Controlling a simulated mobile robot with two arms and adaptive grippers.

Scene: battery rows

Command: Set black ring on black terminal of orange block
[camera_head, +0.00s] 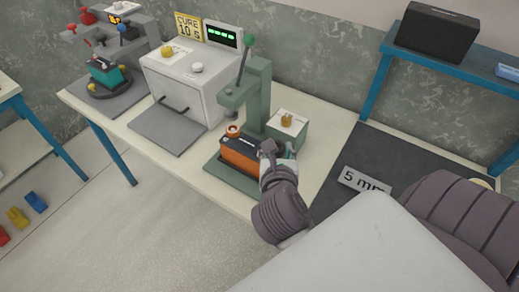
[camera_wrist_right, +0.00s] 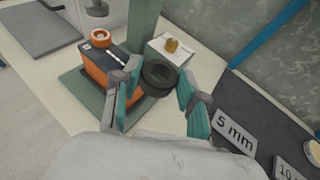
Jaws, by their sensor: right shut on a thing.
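The orange block (camera_head: 238,158) with a dark top sits on the green press base at the table's front edge. It also shows in the right wrist view (camera_wrist_right: 92,68). An orange ring (camera_wrist_right: 99,36) sits at its far-left end. My right gripper (camera_head: 279,151) is at the block's right end. In the wrist view, its teal-padded fingers (camera_wrist_right: 158,96) are shut on the black ring (camera_wrist_right: 158,77), just right of the block. The black terminal cannot be made out; a finger covers that end of the block. My left gripper is not in view.
The green press (camera_head: 256,95) with its lever rises behind the block. A box with a brass piece (camera_head: 287,122) stands behind my right gripper. A white oven (camera_head: 190,80) is further left. A dark mat with a "5 mm" label (camera_head: 364,180) lies to the right.

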